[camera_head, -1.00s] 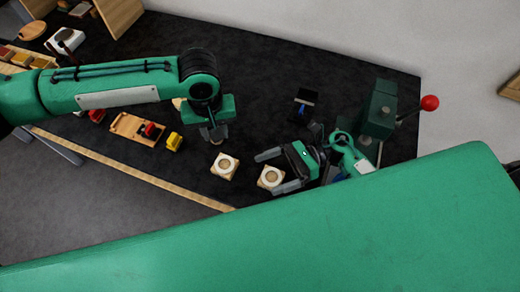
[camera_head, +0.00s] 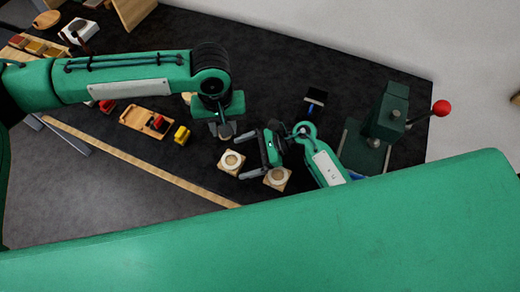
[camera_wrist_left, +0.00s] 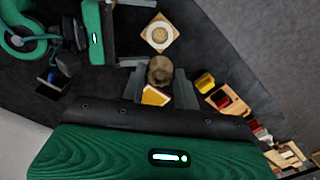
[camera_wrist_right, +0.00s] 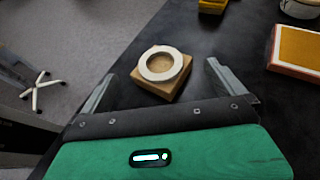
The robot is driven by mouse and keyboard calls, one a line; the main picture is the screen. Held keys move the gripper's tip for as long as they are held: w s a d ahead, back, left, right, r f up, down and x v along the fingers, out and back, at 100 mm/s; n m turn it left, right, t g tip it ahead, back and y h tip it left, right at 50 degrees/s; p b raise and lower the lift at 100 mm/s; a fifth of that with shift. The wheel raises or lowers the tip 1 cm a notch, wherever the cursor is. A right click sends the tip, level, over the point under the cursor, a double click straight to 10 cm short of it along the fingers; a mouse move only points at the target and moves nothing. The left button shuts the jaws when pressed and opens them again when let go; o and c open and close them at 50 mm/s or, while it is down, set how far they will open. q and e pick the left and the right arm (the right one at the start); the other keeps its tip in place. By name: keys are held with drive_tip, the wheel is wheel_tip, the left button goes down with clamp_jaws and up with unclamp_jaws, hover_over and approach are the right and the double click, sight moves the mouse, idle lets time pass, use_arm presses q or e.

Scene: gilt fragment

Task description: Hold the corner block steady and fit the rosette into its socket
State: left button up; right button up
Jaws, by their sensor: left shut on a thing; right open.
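A pale square corner block (camera_head: 231,161) with a white ring around a round socket lies on the dark table. It also shows in the left wrist view (camera_wrist_left: 160,34) and in the right wrist view (camera_wrist_right: 158,82). My right gripper (camera_head: 241,156) is open, its fingers pointing at this block from the right; the block lies ahead between them, not clamped. My left gripper (camera_head: 224,130) is shut on a small round brown rosette (camera_wrist_left: 160,70), above the table just behind the block. The rosette is mostly hidden in the head view.
A second similar block (camera_head: 277,178) lies right of the first, under my right gripper. A green press (camera_head: 388,118) with a red-knobbed lever stands at right. A wooden tray (camera_head: 135,114) and yellow piece (camera_head: 182,135) lie left. An orange-topped box (camera_wrist_right: 298,48) lies nearby.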

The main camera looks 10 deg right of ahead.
sight(229, 162)
drive_tip(key=shift+x, duration=2.45)
drive_tip(key=c, duration=0.9)
use_arm(q)
wheel_tip(229, 162, down, 4)
drive_tip(key=m, duration=0.4)
drive_tip(key=shift+s+d+m, duration=0.1)
drive_tip(key=shift+d+m, duration=0.05)
drive_tip(key=shift+m, duration=0.15)
wheel_tip(229, 162, down, 12)
drive_tip(key=shift+r+m, duration=0.25)
drive_tip(key=shift+m, duration=0.85)
